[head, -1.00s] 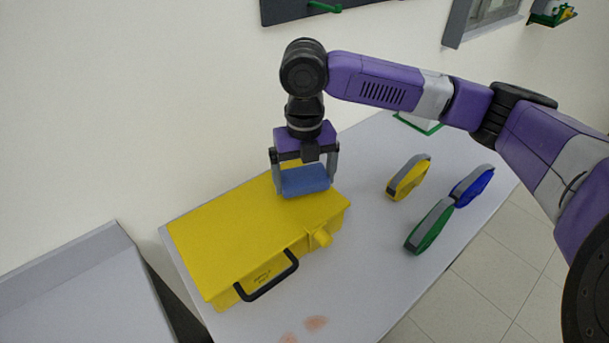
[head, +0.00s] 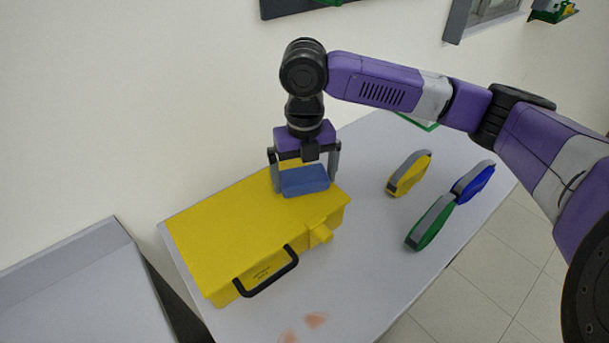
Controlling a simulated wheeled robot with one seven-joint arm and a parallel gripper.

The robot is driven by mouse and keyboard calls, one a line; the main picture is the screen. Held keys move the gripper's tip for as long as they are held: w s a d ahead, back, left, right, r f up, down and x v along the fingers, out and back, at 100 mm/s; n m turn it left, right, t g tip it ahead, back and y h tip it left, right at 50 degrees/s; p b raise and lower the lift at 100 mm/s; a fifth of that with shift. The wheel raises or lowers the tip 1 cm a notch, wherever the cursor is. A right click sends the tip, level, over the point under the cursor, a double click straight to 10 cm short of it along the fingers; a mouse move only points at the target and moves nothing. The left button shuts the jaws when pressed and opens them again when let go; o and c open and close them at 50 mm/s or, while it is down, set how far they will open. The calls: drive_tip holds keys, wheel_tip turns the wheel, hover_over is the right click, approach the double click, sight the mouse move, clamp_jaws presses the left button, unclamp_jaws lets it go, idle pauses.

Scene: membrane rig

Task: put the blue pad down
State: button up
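The blue pad (head: 304,181) is a small block at the far right end of the yellow box's lid, and it appears to lie flat there. The yellow box (head: 235,233) stands on the grey table, with a black handle on its front. My gripper (head: 304,186) points down over the pad, one finger on each side of it. The fingers look slightly spread from the pad's ends, so the gripper appears open around it. The contact between pad and lid is partly hidden.
Yellow (head: 409,174), green (head: 431,222) and blue (head: 474,182) rounded pieces with grey edges stand on the table (head: 375,250) to the right. A grey surface (head: 70,290) lies at left beyond a dark gap. The lid's left part is clear.

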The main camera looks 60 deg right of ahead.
sight(304, 177)
wheel_tip(304, 177, up, 13)
drive_tip(key=shift+b, duration=0.45)
idle(0.6)
